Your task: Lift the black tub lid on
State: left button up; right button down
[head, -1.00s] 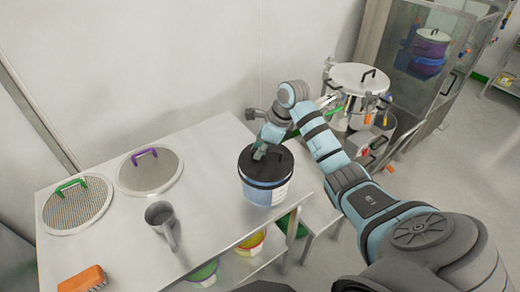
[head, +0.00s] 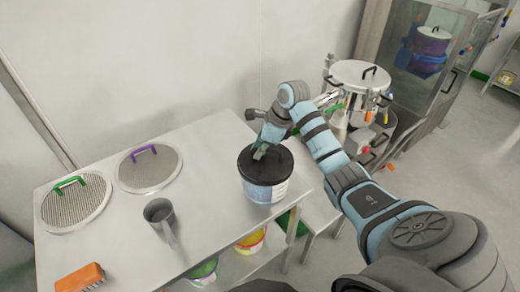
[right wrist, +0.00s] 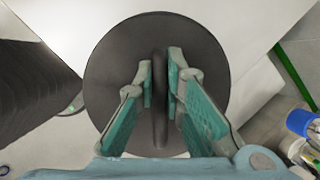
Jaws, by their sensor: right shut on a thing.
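The black tub lid (head: 282,161) sits on top of the white and blue tub (head: 266,190) at the right end of the steel table. Any gap between the lid and the rim is too small to tell. My right gripper (head: 260,153) is over the lid, shut on its upright handle. In the right wrist view the round lid (right wrist: 110,70) fills the middle, and its bar handle (right wrist: 160,85) stands between the two teal fingers of the gripper (right wrist: 161,95). My left gripper is not in view.
Colourful buckets stand underneath. A steel vessel (head: 358,75) stands behind right.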

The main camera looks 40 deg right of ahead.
aim_at(269, 151)
jog(key=shift+f, duration=0.2)
jog(key=c, duration=1.6)
grip_release()
jog(key=shift+r, duration=0.2)
jog(key=v, duration=0.7)
jog(key=shift+s+d+r, duration=0.1)
jog(key=shift+s+r, duration=0.05)
